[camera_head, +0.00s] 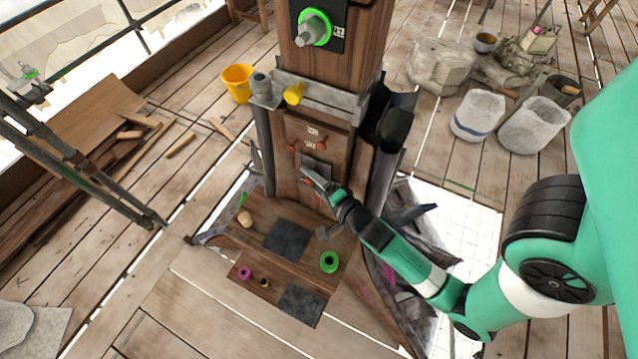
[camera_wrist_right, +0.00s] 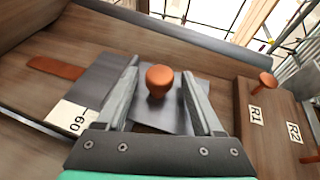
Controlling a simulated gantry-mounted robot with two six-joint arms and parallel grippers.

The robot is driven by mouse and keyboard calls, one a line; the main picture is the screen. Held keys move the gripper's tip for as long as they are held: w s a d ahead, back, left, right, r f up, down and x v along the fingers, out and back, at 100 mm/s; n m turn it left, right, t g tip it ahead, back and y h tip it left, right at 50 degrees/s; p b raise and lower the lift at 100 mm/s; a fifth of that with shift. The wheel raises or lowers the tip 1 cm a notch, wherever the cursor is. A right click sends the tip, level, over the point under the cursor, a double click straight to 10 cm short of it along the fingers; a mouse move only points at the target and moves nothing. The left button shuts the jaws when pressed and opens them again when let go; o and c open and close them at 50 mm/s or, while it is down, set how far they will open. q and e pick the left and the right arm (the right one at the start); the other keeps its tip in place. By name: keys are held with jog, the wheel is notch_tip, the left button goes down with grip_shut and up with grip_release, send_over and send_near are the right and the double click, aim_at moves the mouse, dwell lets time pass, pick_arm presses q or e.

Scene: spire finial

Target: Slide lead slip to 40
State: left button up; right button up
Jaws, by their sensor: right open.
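The lead slip (camera_wrist_right: 155,113) is a grey plate with a round copper-orange knob (camera_wrist_right: 158,79) on the wooden post face. In the right wrist view the knob stands between the two fingers of my right gripper (camera_wrist_right: 160,88), which is open with a gap on each side. A pale label (camera_wrist_right: 72,121) reads 60 upside down beside the slip. In the head view my right gripper (camera_head: 314,180) is at the front of the post, and the slip's grey plate (camera_head: 318,165) shows behind it. My left gripper is not in view.
Copper knobs (camera_head: 320,143) and labels sit on a panel above the slip. A board (camera_head: 268,257) below holds dark plates, a green ring (camera_head: 329,262) and small parts. A yellow bucket (camera_head: 238,82) stands left of the post. Dark curved sheets (camera_head: 394,125) flank its right.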

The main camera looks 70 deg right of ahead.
jog(key=b+v, duration=0.4)
jog(key=v, duration=0.7)
jog(key=shift+s, duration=0.15)
jog(key=shift+a, duration=0.2)
